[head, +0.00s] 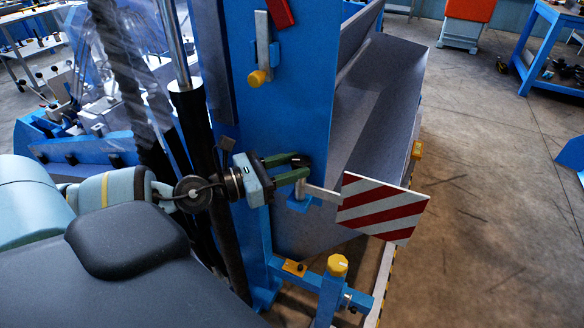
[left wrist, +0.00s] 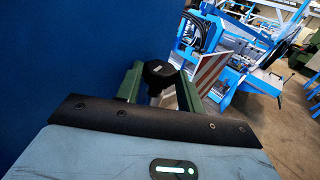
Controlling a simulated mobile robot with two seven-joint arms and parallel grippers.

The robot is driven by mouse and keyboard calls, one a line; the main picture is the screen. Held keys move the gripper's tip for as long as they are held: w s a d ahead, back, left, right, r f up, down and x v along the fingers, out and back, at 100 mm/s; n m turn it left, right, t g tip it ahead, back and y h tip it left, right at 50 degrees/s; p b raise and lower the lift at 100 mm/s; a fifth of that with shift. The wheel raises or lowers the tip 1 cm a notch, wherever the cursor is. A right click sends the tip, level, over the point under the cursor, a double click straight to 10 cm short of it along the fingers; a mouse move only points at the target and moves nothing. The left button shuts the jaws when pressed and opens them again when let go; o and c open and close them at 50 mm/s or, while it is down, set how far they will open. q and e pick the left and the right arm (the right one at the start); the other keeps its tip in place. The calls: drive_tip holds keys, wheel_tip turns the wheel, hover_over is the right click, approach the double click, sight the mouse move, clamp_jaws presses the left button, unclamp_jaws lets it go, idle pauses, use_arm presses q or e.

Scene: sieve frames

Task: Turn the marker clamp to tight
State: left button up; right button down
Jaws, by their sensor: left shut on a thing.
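The marker clamp shows as a black knob (head: 305,160) on the side of the blue machine panel, with a grey bracket arm running right from it. The left wrist view shows the knob (left wrist: 160,72) between my green fingers. A red-and-white striped marker plate (head: 382,208) hangs on that arm, slightly tilted; part of it also shows behind the fingers in the left wrist view (left wrist: 208,72). My left gripper (head: 300,168) is shut on the knob, one finger on each side. The knob's turn position cannot be read. My right gripper is not in view.
The blue panel (head: 282,95) stands close behind the gripper, with a yellow-ended grey lever (head: 262,50) above. A yellow knob (head: 337,265) tops a blue post below. A grey chute (head: 375,100) lies behind the plate. The floor (head: 490,200) at right is open.

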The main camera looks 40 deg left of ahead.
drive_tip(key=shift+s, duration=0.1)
use_arm(q)
drive_tip(key=o, duration=1)
drive_tip(key=shift+r, duration=0.1)
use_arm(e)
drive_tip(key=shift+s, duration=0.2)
use_arm(q)
drive_tip(key=shift+a, duration=0.1)
